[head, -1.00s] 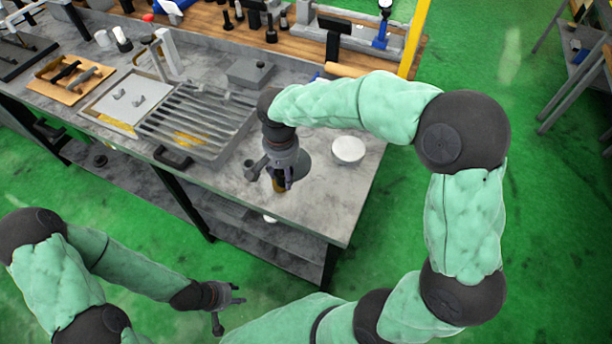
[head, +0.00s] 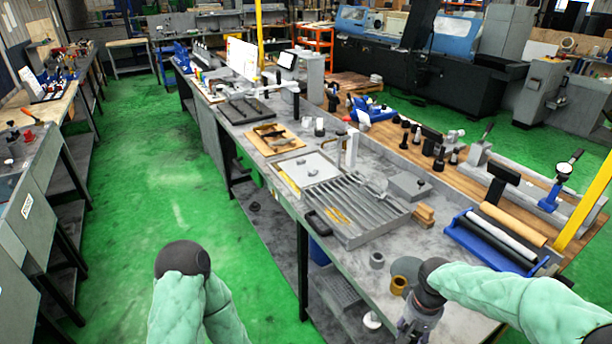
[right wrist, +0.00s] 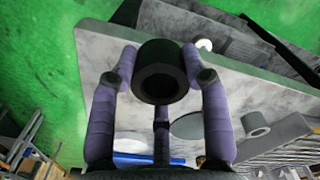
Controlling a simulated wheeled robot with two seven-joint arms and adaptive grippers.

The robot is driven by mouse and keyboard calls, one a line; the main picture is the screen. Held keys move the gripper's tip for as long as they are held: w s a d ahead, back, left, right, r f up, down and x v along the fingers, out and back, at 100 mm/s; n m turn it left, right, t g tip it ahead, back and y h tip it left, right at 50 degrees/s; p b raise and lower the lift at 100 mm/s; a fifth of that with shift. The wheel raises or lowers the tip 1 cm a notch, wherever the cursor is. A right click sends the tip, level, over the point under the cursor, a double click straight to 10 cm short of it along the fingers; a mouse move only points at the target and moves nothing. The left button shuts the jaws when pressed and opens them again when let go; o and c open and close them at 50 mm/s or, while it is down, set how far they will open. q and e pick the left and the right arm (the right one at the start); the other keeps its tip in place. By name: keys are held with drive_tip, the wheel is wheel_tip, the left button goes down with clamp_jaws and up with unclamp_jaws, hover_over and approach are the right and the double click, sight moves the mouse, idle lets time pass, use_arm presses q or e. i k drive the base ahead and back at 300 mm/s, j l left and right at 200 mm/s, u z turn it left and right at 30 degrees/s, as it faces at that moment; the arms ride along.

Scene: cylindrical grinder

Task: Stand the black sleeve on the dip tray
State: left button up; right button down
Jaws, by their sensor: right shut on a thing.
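My right gripper (right wrist: 160,62) is shut on the black sleeve (right wrist: 160,82), a short dark hollow cylinder, its open bore facing the right wrist camera. In the head view my right gripper (head: 412,325) is at the bottom right, over the near end of the bench; the sleeve cannot be made out there. A ribbed metal tray (head: 335,188) with a black handle lies farther along the bench, with a flat pale tray (head: 298,168) beyond it. I cannot tell which is the dip tray. My left gripper is outside both current views.
A grey ring (head: 377,260), a brass-coloured ring (head: 398,284) and a grey disc (head: 406,267) are close to my right gripper. A grey block (head: 409,186) and wooden blocks (head: 424,215) stand right of the ribbed tray. A blue rack (head: 490,243) holds rollers.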

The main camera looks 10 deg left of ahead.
sight(307, 170)
drive_tip(key=i+j, duration=0.2)
drive_tip(key=j, duration=0.15)
drive_tip(key=i+j, duration=0.25)
drive_tip(key=j, duration=0.15)
drive_tip(key=i+j, duration=0.2)
drive_tip(key=j, duration=0.15)
drive_tip(key=i+j, duration=0.85)
drive_tip(key=i, duration=0.15)
drive_tip(key=i+j, duration=0.6)
drive_tip(key=i, duration=0.45)
